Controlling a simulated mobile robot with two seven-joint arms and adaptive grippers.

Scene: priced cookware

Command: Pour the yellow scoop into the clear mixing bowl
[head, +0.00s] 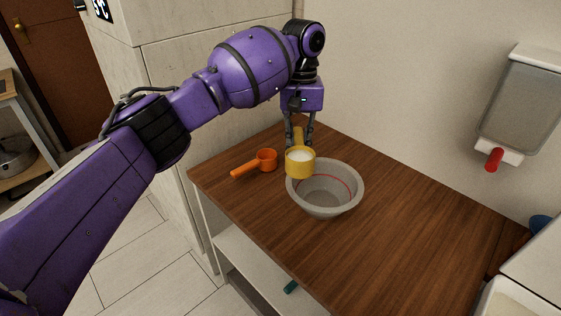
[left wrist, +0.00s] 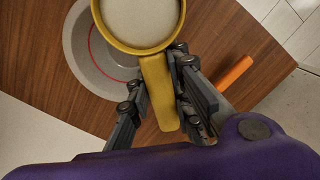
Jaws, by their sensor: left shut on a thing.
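The yellow scoop (head: 300,164) holds white contents and looks roughly level over the left rim of the mixing bowl. It also shows in the left wrist view (left wrist: 157,72), with its cup at the top of the picture. The mixing bowl (head: 335,207) is translucent grey with a red line inside and stands upright on the wooden counter. Its rim is partly covered by the scoop in the left wrist view (left wrist: 76,53). My left gripper (head: 299,143) is shut on the scoop's handle and points down. My right gripper is in neither view.
An orange scoop (head: 257,163) lies on the counter (head: 400,232) left of the bowl. A wall dispenser (head: 520,105) with a red spout hangs at the right. The counter right of the bowl is clear. A wall stands behind.

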